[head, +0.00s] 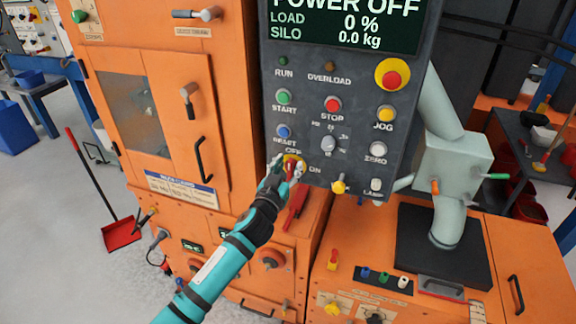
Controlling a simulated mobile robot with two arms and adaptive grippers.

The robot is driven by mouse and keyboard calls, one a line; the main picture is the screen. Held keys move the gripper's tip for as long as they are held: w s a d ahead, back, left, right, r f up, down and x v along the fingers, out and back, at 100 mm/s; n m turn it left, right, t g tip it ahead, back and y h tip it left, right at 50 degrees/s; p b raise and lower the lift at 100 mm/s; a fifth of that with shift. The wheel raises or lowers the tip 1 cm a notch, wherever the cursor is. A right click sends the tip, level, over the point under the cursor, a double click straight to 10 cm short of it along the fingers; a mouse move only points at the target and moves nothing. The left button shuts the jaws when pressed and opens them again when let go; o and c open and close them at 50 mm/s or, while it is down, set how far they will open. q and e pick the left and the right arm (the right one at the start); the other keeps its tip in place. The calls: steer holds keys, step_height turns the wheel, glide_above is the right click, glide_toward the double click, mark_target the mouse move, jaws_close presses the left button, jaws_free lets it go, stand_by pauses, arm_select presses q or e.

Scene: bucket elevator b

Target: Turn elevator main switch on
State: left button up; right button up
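The grey control panel (312,78) has a screen (345,24) reading POWER OFF, with load 0 % and silo 0.0 kg. The main switch (291,160) is a red knob on a yellow plate at the panel's lower left, with OFF printed above it and ON to its right. My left gripper (286,169) is right at the switch, its fingertips over the red knob and hiding part of it. The knob's exact angle is hard to read. I cannot tell whether the fingers are closed on it. My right gripper is not in view.
START (283,97), STOP (333,104) and a red emergency button (391,79) sit above the switch. A yellow knob (339,186) is close to its right. Orange cabinets stand left and below. A red dustpan (121,234) lies on the floor at left.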

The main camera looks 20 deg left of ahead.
arm_select(q)
jaws_close()
stand_by(0.3)
steer(key=shift+d+m, duration=0.1)
steer(key=shift+m, duration=0.2)
steer(key=m, duration=0.2)
steer(key=d+m, duration=0.1)
steer(key=m, duration=0.1)
steer(key=shift+f, duration=0.2)
steer(key=shift+d+f+m+b, duration=0.15)
steer(key=shift+d+f+m, duration=0.2)
steer(key=shift+m, duration=1.85)
steer(key=shift+d+f+m+b, duration=0.15)
steer(key=shift+f+m, duration=0.35)
steer(key=shift+m, duration=1.7)
steer(key=shift+d+f+m+b, duration=0.1)
steer(key=shift+d+f+m, duration=0.25)
steer(key=shift+m, duration=1.85)
steer(key=shift+f, duration=0.15)
